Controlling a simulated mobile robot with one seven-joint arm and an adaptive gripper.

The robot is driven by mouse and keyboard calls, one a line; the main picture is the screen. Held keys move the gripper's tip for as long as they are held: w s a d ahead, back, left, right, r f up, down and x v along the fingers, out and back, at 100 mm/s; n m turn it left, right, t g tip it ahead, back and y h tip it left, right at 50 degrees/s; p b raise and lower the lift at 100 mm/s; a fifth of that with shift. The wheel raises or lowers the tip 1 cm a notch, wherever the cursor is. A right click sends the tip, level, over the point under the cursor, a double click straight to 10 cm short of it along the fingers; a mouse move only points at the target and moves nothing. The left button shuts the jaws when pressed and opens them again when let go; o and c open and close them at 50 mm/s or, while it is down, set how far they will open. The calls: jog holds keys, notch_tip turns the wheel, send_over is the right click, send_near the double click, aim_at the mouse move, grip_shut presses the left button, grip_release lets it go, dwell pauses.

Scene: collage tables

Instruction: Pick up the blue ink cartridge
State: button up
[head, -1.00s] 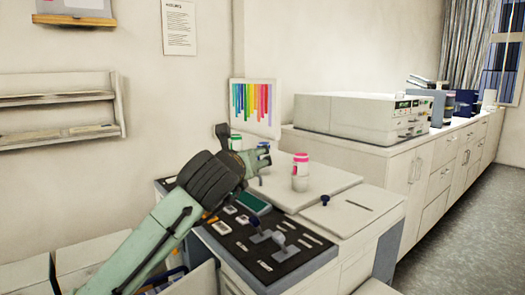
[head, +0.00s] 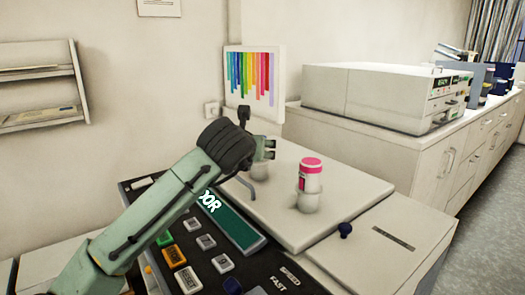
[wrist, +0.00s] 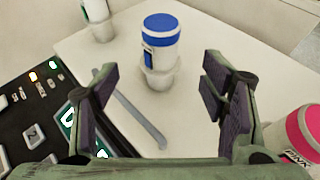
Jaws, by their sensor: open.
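The blue ink cartridge (wrist: 160,42) is a white cylinder with a blue cap and blue label. It stands upright in a round white holder (wrist: 160,74) on the white table top in the wrist view. My gripper (wrist: 161,80) is open and empty, its two fingers spread to the left and right, with the cartridge ahead between them. They do not appear to touch it. In the head view my gripper (head: 266,149) is above the white top, and the blue cartridge is hidden there behind it; a pale holder shows below.
A pink-capped cartridge (head: 311,174) stands right of my gripper, and close by the right finger in the wrist view (wrist: 303,128). Another cartridge (wrist: 97,16) stands at the back left. A grey bar (wrist: 138,117) crosses the top beside a black control panel (head: 190,246).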

jog(key=p, duration=0.4)
send_over(259, 171)
jog(key=w, duration=0.2)
notch_tip(259, 171, down, 3)
jog(key=shift+s+f, duration=0.1)
jog(key=shift+s, duration=0.05)
jog(key=shift+w+f, duration=0.3)
jog(key=shift+w, duration=0.15)
jog(key=c, duration=1.4)
jog(key=shift+o, duration=0.2)
jog(key=shift+r, duration=0.1)
